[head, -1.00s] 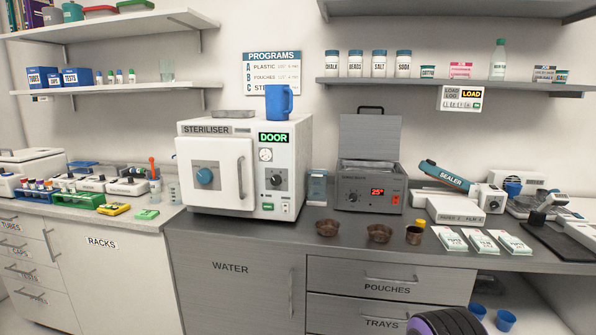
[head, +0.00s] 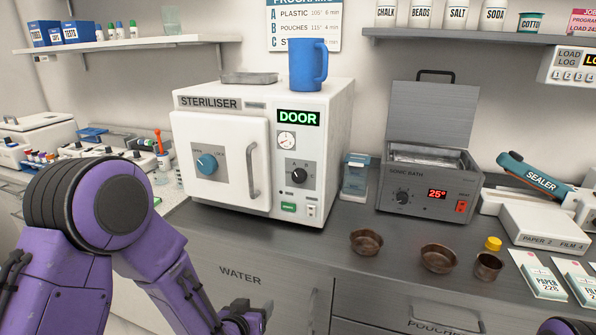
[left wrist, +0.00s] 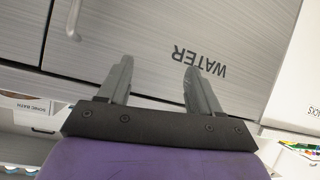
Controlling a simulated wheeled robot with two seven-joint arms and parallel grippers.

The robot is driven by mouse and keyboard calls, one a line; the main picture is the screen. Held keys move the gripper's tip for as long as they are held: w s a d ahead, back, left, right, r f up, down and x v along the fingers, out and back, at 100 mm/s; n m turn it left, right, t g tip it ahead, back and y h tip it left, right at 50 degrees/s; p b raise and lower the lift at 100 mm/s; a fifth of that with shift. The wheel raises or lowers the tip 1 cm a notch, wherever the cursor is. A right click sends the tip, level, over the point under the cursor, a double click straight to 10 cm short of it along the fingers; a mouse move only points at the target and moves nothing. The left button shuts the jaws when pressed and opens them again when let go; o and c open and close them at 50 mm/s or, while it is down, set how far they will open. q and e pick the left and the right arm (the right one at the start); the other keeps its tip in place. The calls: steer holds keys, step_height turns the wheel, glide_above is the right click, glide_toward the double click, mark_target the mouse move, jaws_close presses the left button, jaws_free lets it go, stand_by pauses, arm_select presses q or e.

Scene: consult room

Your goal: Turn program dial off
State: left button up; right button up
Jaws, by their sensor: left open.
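The white steriliser (head: 260,150) stands on the counter with its door shut and a green "DOOR" display lit. Its black program dial (head: 298,173) sits on the right panel, below a round gauge, with letters around it. My left arm comes in from the left, below and in front of the steriliser. My left gripper (head: 245,312) is low in front of the WATER cabinet, apart from the dial. In the left wrist view its two fingers (left wrist: 160,85) are apart and empty. The right gripper cannot be made out.
A blue mug (head: 307,65) and a tray (head: 249,77) sit on top of the steriliser. The sonic bath (head: 425,185) stands to its right. Brown bowls (head: 366,242) lie on the counter in front. The counter before the steriliser is clear.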

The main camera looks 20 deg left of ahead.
arm_select(q)
steer(key=w+d+r+m+t, duration=0.1)
steer(key=w+r, duration=0.1)
steer(key=r, duration=0.4)
steer(key=w+d+r+m+t, duration=0.1)
steer(key=w+r+t, duration=0.15)
steer(key=r, duration=0.35)
steer(key=m+t+h+p, duration=0.1)
steer(key=m+t+h, duration=0.1)
steer(key=t, duration=0.1)
glide_toward(298, 177)
steer(key=shift+g, duration=0.25)
steer(key=w+p, duration=0.1)
steer(key=w, duration=0.3)
steer(key=w+p, duration=0.1)
steer(key=w, duration=0.2)
steer(key=shift+d+r+p, duration=0.2)
steer(key=shift+r+p, duration=0.1)
steer(key=shift+r, duration=0.1)
steer(key=shift+w+f, duration=0.1)
steer(key=shift+w, duration=0.45)
steer(key=c, duration=1)
arm_select(e)
step_height(298, 177, up, 4)
steer(key=shift+s+d+r, duration=0.1)
steer(key=shift+s+r, duration=0.05)
steer(key=shift+r, duration=0.05)
